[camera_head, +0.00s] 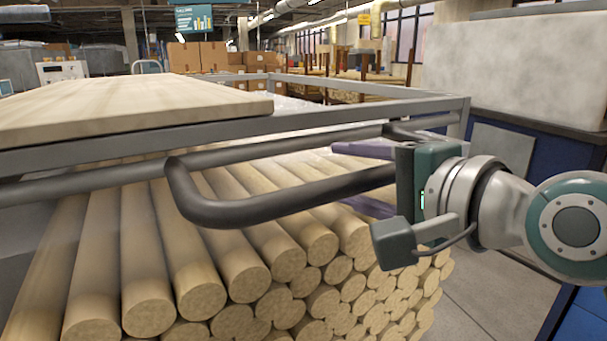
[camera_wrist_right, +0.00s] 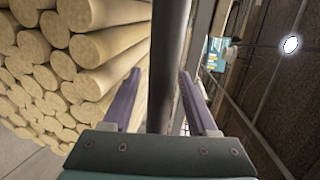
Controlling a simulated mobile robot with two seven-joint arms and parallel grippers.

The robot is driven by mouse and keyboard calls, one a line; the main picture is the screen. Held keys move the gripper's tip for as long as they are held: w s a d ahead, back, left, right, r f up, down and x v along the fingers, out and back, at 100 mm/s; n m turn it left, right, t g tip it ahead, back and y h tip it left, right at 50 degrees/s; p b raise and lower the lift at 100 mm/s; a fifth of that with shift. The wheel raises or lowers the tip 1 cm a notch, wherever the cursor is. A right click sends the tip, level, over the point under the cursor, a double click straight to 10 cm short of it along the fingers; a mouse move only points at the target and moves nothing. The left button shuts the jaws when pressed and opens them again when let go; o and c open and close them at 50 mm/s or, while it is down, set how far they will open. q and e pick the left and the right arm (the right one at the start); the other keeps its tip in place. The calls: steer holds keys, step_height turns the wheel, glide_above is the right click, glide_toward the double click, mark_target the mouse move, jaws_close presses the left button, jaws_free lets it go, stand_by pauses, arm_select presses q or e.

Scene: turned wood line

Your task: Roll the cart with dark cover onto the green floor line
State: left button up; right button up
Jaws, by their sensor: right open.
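A grey metal-framed cart (camera_head: 320,118) fills the left and middle of the head view, with a dark bent handle bar (camera_head: 255,208) along its near side. I see no dark cover on it, and no green floor line shows. My right gripper (camera_head: 345,178) is at the right part of the handle, its purple fingers apart. In the right wrist view the dark bar (camera_wrist_right: 167,60) runs between the open fingers (camera_wrist_right: 160,85), with gaps visible on both sides. My left gripper is not in view.
Several round wooden dowels (camera_head: 245,260) are stacked below the handle. A pale wooden board (camera_head: 130,100) lies at the upper left. A blue-sided counter (camera_head: 545,150) stands at the right. Grey floor (camera_head: 490,290) shows at the lower right. Cardboard boxes (camera_head: 200,57) are stacked farther back.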

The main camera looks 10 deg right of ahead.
jaws_close()
stand_by(0.5)
stand_by(0.9)
